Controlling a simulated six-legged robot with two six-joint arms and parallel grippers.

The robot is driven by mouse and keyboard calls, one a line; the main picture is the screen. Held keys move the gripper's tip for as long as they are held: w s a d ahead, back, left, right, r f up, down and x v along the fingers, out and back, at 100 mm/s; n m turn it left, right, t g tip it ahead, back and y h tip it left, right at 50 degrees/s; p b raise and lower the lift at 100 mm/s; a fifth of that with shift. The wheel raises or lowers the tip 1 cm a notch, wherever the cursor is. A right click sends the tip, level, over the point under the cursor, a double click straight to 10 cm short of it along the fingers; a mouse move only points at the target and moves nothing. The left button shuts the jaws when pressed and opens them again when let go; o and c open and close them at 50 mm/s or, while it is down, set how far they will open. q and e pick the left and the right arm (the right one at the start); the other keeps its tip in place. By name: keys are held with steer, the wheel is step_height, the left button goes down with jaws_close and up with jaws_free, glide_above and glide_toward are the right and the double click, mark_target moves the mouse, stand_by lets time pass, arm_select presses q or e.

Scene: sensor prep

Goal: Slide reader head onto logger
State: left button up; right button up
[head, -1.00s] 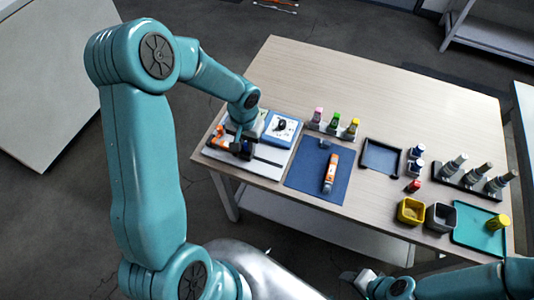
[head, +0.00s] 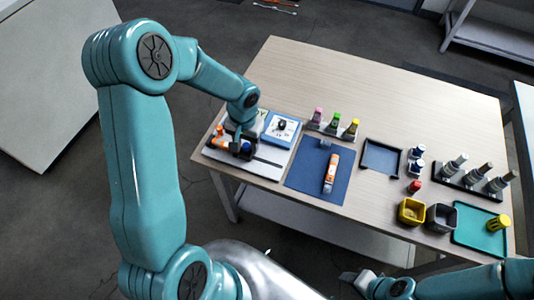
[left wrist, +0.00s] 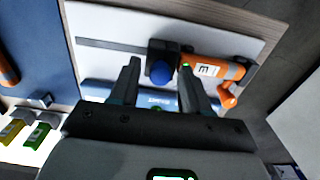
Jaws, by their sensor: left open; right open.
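A white board at the table's left end bears a dark rail (left wrist: 110,45). On the rail sits the reader head, a black block (left wrist: 158,49) with a round blue knob (left wrist: 160,73). Beside it lies an orange logger (left wrist: 222,70) with a white label; the block appears to be against or over its near end. The logger also shows in the head view (head: 220,132). My left gripper (left wrist: 159,66) is open, its two fingers either side of the knob in the wrist view; contact is not visible. My right gripper (head: 358,279) is open and empty in front of the table.
A second orange device (head: 332,174) lies on a blue mat (head: 302,181). A blue-and-white pad (head: 280,129) lies behind the rail. The table's back is clear.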

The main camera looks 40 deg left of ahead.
mark_target(246, 145)
arm_select(q)
steer(key=shift+r+p, duration=2.15)
steer(key=shift+r, duration=1.3)
steer(key=shift+s, duration=0.1)
